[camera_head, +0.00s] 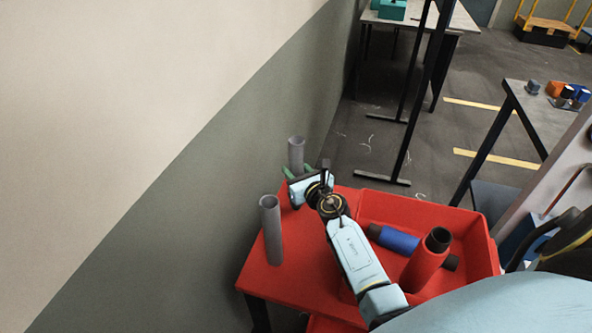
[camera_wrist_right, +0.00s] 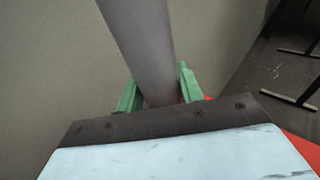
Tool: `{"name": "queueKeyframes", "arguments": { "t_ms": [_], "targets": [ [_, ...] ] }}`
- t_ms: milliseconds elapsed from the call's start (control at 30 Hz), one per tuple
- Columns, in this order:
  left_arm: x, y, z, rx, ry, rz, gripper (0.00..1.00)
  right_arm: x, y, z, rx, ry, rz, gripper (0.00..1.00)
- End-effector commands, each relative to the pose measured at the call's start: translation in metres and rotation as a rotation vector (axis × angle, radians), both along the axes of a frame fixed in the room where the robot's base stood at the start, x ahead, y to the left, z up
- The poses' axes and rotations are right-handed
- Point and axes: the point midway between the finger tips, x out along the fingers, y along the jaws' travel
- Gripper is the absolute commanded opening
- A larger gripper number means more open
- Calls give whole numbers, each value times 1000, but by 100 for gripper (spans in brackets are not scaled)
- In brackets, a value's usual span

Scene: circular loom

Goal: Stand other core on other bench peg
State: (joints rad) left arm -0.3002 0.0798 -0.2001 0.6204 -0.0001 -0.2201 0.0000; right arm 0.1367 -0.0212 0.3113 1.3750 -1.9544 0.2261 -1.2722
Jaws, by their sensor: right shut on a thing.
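A grey tubular core (camera_head: 296,155) stands upright near the far left corner of the red bench (camera_head: 258,276). My right gripper (camera_head: 298,171) is shut on it, with green fingers on either side of its lower part. In the right wrist view the core (camera_wrist_right: 145,45) rises between the green fingers (camera_wrist_right: 158,90), slightly tilted in the picture. A second grey core (camera_head: 271,230) stands upright on the bench nearer the front, apart from the gripper. The bench pegs are hidden, and I cannot tell how the held core's bottom sits. My left gripper is not in view.
A red tray (camera_head: 480,279) at the right of the bench holds a lying blue spool (camera_head: 398,241) with dark ends and an upright red spool (camera_head: 424,264). The wall (camera_head: 190,210) is close on the left. A dark-framed table (camera_head: 545,125) stands further right.

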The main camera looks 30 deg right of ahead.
Motion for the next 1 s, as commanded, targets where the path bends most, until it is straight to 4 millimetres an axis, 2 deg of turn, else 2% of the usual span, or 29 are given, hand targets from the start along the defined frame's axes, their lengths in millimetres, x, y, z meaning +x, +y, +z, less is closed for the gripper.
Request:
{"name": "queueKeyframes", "arguments": {
  "t_ms": [267, 300, 500, 833, 1000],
  "targets": [
    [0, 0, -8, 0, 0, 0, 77, 0, 0, -8, -1, -1, 0, 10],
    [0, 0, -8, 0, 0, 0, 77, 0, 0, -8, 0, -1, 0, 38],
    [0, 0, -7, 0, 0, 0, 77, 0, 0, -7, 0, -1, 0, 62],
    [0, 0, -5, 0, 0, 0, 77, -4, 0, -7, 0, 1, 0, 62],
    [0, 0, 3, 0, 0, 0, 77, -24, 2, -3, -1, 3, 0, 62]
  ]
}}
